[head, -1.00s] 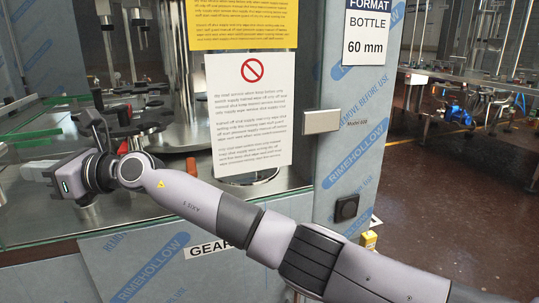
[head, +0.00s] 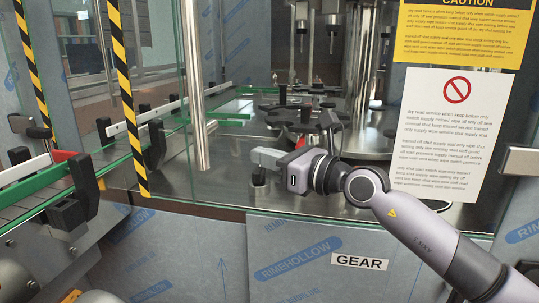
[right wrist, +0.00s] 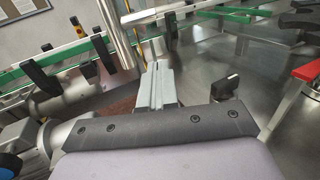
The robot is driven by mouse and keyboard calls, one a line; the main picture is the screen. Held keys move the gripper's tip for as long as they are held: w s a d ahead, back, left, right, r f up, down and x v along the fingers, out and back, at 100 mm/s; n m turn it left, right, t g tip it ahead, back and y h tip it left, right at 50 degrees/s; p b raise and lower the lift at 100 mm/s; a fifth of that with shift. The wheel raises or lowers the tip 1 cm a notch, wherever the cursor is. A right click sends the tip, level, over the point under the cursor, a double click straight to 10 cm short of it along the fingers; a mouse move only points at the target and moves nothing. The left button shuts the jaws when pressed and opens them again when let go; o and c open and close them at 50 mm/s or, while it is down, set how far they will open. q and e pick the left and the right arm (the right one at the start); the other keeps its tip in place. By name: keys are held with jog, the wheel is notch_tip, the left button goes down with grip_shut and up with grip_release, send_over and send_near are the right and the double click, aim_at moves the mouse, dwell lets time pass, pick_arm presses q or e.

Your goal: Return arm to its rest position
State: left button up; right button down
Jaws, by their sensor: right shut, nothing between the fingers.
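My right arm (head: 435,235) comes in from the lower right in the head view. Its gripper (head: 258,158) points left over the metal deck of the machine, in front of the dark star-shaped parts. Its grey fingers are shut with nothing between them. They also show together in the right wrist view (right wrist: 157,84), pointing toward the conveyor side. My left gripper is not in view.
A conveyor with green rails (head: 60,185) runs at the left, beside a yellow-black striped post (head: 126,95). A no-entry notice (head: 442,135) and a yellow caution sign (head: 458,35) hang on the right. A black knob (right wrist: 226,85) stands near the gripper. Film-wrapped panels (head: 300,260) lie below.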

jog(key=s+d+f+m+t+h+p, duration=0.1)
jog(key=s+d+f+m+t+h, duration=0.3)
jog(key=f+m, duration=0.55)
jog(key=s+d+f+m+t+h, duration=0.1)
jog(key=s+d+f+m, duration=0.2)
jog(key=d+f+m, duration=0.65)
jog(key=s+d+f+m+t+h+p, duration=0.1)
jog(key=s+f+m+t+h, duration=0.3)
jog(key=m, duration=0.9)
jog(key=s+d+f+m+g+h, duration=0.1)
jog(key=s+d+f+m+g, duration=0.1)
jog(key=s+f, duration=0.4)
jog(key=s+d+f+m+g+h, duration=0.1)
jog(key=s+d+f+m+g, duration=0.2)
jog(key=s+d+f+m, duration=0.2)
jog(key=s+d+f+m+g+h+p, duration=0.1)
jog(key=s+d+f+m+g+h, duration=0.1)
jog(key=s+f+m, duration=0.4)
jog(key=shift+s+d+f+g, duration=0.5)
jog(key=shift+s+d+f, duration=0.25)
jog(key=shift+s, duration=0.4)
